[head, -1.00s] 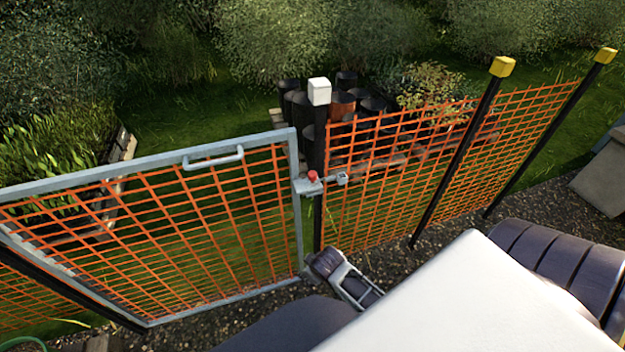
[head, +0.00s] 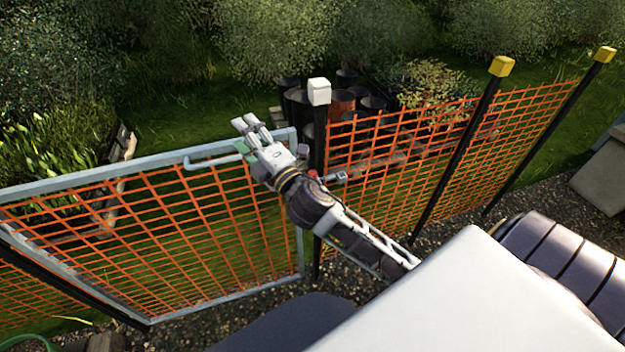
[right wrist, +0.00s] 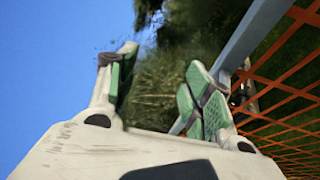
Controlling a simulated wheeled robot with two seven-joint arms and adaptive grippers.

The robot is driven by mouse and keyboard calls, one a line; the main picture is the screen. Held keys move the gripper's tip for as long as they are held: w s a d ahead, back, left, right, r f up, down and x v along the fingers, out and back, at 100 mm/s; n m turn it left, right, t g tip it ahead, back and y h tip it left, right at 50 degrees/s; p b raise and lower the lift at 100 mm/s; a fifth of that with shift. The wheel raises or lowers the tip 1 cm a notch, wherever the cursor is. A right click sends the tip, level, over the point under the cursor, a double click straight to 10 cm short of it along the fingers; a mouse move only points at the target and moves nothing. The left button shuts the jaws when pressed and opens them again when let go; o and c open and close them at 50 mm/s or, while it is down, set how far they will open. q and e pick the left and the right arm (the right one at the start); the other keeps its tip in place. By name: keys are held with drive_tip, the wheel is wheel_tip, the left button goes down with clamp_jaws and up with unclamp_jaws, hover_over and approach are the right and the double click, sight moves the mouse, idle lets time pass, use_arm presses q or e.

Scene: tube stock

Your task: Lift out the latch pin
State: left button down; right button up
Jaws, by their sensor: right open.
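The latch pin's red knob (head: 313,174) shows just beside my right forearm in the head view, at the latch on the gate post. The rest of the pin and the latch plate are mostly hidden behind my arm. A small grey latch block (head: 342,176) shows to its right. My right gripper (head: 252,128) is open, raised over the gate's top rail, up and left of the knob and apart from it. In the right wrist view its green-padded fingers (right wrist: 160,78) are spread with nothing between them. My left gripper is not in view.
The grey-framed gate (head: 150,170) with orange mesh and a pull handle (head: 205,162) is at left. A black post with a white cap (head: 319,92) stands behind my gripper. An orange mesh fence (head: 400,170) runs right. Dark drums (head: 372,103) stand beyond.

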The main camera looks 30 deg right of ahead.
drive_tip(key=s+a+r+n+g+y, duration=0.35)
drive_tip(key=a+n+y, duration=0.3)
drive_tip(key=n, duration=0.35)
drive_tip(key=s+a+r+n+g+y, duration=0.2)
drive_tip(key=a+r+n+y, duration=0.3)
drive_tip(key=n+y, duration=0.4)
drive_tip(key=s+a+f+n+g+h, duration=0.1)
drive_tip(key=s+a+f+n+g, duration=0.2)
drive_tip(key=n+g, duration=0.45)
drive_tip(key=s+a+f+n+g+h, duration=0.15)
drive_tip(key=f+n+g, duration=0.3)
drive_tip(key=n, duration=0.65)
drive_tip(key=w+d+f+n+h, duration=0.4)
drive_tip(key=d+f+n+h, duration=0.3)
drive_tip(key=d+f+h, duration=0.3)
drive_tip(key=w+d+n+h, duration=0.1)
drive_tip(key=d+h, duration=0.7)
drive_tip(key=d, duration=1.3)
drive_tip(key=shift+w+r, duration=0.35)
drive_tip(key=shift+w, duration=0.25)
